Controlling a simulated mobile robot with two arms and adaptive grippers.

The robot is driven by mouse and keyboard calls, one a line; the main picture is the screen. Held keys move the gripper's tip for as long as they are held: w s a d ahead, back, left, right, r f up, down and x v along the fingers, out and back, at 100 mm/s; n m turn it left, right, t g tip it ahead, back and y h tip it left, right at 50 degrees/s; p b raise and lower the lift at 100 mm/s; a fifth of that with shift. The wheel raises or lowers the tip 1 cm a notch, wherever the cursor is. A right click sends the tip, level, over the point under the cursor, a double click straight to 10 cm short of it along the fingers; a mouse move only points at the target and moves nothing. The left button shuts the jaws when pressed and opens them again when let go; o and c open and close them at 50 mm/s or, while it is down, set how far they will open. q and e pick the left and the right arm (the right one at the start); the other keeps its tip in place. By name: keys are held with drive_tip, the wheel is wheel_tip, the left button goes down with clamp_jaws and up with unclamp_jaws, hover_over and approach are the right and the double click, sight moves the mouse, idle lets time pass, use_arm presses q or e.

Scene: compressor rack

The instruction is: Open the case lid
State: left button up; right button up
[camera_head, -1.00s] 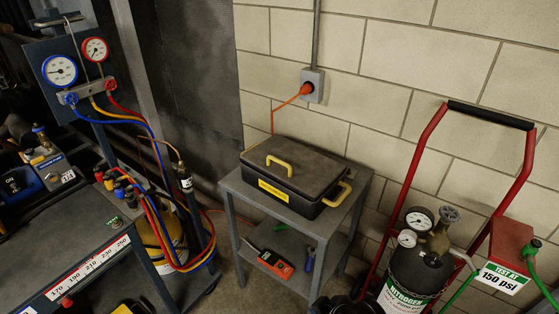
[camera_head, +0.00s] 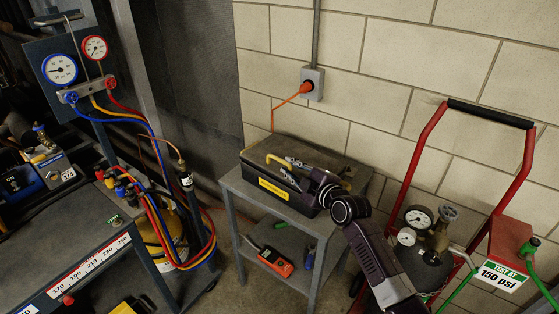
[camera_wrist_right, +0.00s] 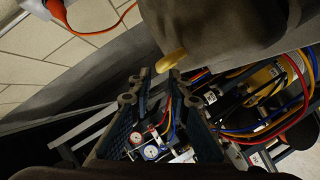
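The dark grey case (camera_head: 262,188) stands on a small grey cart, with a yellow label on its front side. Its flat lid (camera_head: 318,154) looks closed. A yellow handle (camera_head: 278,158) stands on the lid at the left; a yellow handle, which I cannot match for sure, shows in the right wrist view (camera_wrist_right: 172,60). My right gripper (camera_head: 288,168) reaches over the case from the right, fingers pointing left near the lid handle. In the wrist view its fingers (camera_wrist_right: 160,76) are apart and empty, with the yellow handle just past the tips. The arm hides the case's right part. My left gripper is not shown.
The cart (camera_head: 232,183) stands by the block wall, with an orange meter (camera_head: 276,262) on its lower shelf. An orange plug and cable (camera_head: 305,88) are on the wall behind. A red hand truck (camera_head: 412,170) is at right; a gauge stand with hoses (camera_head: 75,80) is at left.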

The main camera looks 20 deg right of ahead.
sight(282, 162)
drive_tip(key=shift+x, duration=3.35)
clamp_jaws()
